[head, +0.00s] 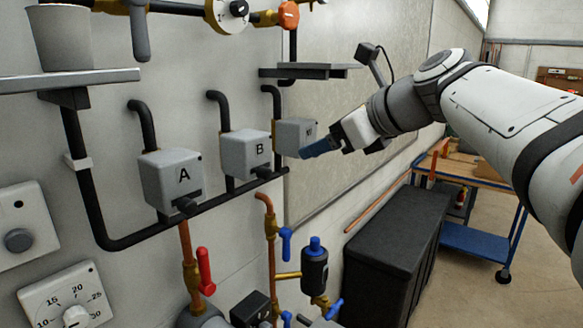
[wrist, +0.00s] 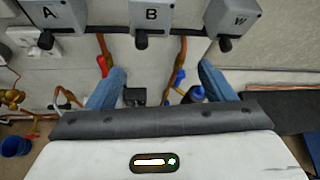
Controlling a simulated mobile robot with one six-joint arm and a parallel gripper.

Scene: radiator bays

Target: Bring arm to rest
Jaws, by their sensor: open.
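My gripper (head: 318,149) is at the end of my raised arm, in front of the wall and close to the grey box W (head: 295,136) in the head view. Its blue fingers overlap the right side of that box in the picture; I cannot tell whether they touch it. In the wrist view my gripper (wrist: 162,69) has its two blue fingers wide apart, with nothing held between them. Grey box A (head: 172,180) and grey box B (head: 245,155) are on the wall to the left. All three boxes also line the top of the wrist view.
Below the boxes are a red lever valve (head: 205,271), a blue lever valve (head: 286,243) and a black blue-capped canister (head: 314,268). A small dark shelf (head: 311,71) juts out above box W. A black cabinet (head: 394,235) and a blue trolley (head: 475,242) stand right, beside open floor.

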